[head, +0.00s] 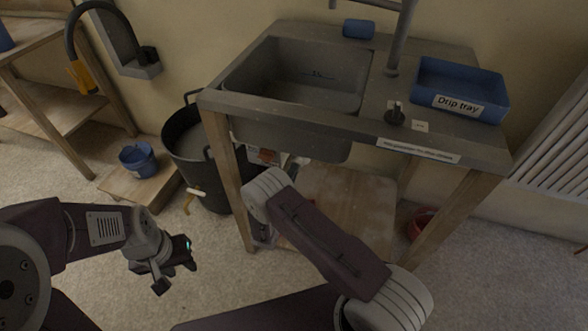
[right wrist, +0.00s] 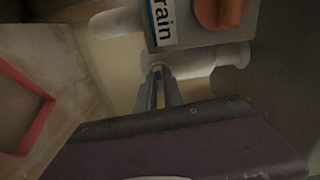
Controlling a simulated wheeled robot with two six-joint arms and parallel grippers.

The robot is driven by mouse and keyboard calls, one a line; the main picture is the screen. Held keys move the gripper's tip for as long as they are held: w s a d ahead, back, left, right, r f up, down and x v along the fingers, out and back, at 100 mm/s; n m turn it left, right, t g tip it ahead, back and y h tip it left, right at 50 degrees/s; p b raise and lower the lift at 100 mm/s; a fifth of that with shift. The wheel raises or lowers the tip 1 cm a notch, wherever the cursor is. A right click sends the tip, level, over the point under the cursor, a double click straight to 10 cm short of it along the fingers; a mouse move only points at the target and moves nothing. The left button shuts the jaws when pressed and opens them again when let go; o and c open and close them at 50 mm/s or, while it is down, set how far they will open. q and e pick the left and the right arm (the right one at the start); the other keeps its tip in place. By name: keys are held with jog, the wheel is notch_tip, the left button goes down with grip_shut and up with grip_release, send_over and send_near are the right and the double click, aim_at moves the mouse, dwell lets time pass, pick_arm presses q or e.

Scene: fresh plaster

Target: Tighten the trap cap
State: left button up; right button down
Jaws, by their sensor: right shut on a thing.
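The trap cap appears to be the pale fitting (right wrist: 190,63) below the white block with a "rain" label (right wrist: 165,18) in the right wrist view. My right gripper (right wrist: 158,75) is shut on it, and the fingers partly cover it. Its exact outline is dim. In the head view, my right arm reaches under the sink and its link hides the right gripper. A bit of white plumbing (head: 267,155) shows under the basin there. My left gripper (head: 176,275) is open and empty above the floor at the left.
The grey sink basin (head: 300,85) and wooden legs frame my right arm. A blue drip tray (head: 430,80) sits on the worktop. A black bucket (head: 190,150) stands left of the sink. A red bowl (head: 424,222) is at the right.

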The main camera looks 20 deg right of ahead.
jog(key=m, duration=0.4)
jog(key=shift+m, duration=0.4)
jog(key=shift+m, duration=4)
jog(key=m, duration=0.6)
jog(key=c, duration=1.4)
grip_release()
